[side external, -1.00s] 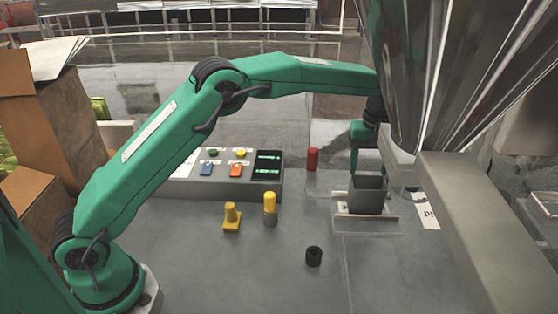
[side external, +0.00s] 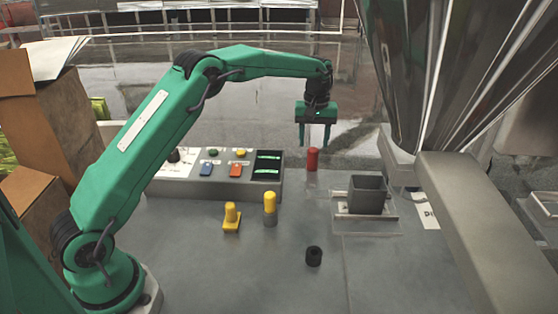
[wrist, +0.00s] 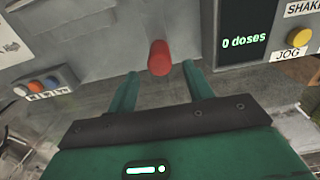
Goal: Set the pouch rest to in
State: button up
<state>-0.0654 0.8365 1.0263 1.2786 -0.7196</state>
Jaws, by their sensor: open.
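My gripper (side external: 313,138) hangs with its fingers pointing down, open and empty. It is above a red upright cylinder (side external: 312,159), which stands at the back of the grey worktop. In the wrist view the red cylinder (wrist: 159,58) shows between and beyond the two green fingers of my gripper (wrist: 160,80), with no visible contact. A square grey open box (side external: 367,194) sits on a pale flat holder (side external: 352,214) below the steel hopper, right of the red cylinder. I cannot tell for sure which part is the pouch rest or its setting.
A control box (side external: 222,178) with coloured buttons and a green display is left of the gripper. The steel hopper (side external: 455,60) and grey beam (side external: 470,220) block the right side.

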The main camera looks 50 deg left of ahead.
aim_at(312, 159)
jog(key=shift+f, duration=3.75)
grip_shut()
